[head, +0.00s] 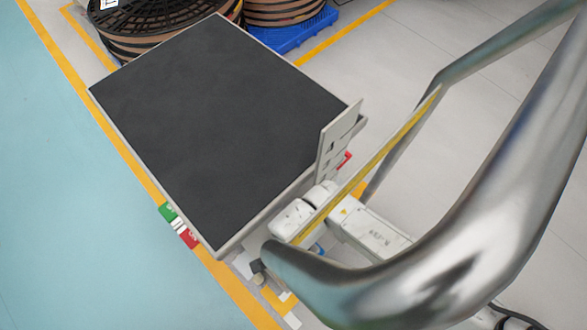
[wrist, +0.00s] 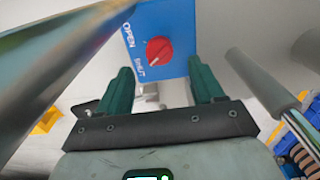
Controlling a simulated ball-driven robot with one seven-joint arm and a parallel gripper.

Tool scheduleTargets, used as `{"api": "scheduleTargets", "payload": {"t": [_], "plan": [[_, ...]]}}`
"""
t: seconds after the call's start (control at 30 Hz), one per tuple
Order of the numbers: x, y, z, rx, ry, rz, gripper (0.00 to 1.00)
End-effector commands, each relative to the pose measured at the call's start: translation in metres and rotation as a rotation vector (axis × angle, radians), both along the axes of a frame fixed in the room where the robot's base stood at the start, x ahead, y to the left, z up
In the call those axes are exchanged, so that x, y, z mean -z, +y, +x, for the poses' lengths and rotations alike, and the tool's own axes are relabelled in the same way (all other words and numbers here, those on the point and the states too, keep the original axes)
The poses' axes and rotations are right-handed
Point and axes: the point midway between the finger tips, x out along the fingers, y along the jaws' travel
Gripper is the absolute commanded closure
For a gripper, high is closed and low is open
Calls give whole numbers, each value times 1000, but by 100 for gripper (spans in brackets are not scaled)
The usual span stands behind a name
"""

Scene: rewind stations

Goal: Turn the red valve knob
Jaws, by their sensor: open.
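The red valve knob (wrist: 159,50) sits on a blue panel (wrist: 178,18) in the wrist view, with the words OPEN and SHUT to its left and lower left. A pale mark on the knob seems to be on its lower-left side, toward SHUT. My gripper (wrist: 161,70) is open, its two dark green fingers spread wide, one on each side below the knob. Nothing is between the fingers, and they look apart from the knob; the exact distance is hard to judge. I cannot make out the knob or my gripper in the head view.
A dark-topped table (head: 215,125) fills the middle of the head view. Cable reels (head: 150,38) and a blue pallet (head: 290,38) stand behind it. A shiny metal tube (head: 480,230) crosses the right. In the wrist view a grey pipe (wrist: 262,82) runs right of the panel.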

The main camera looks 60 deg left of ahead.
Motion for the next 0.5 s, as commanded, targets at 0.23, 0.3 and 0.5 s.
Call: {"api": "scheduleTargets", "payload": {"t": [0.23, 0.3, 0.5], "plan": [[44, 0, 0, 4, 1, 0, 33], [50, 0, 0, 4, 1, -1, 33], [57, 0, 1, 3, 0, 0, 33]]}}
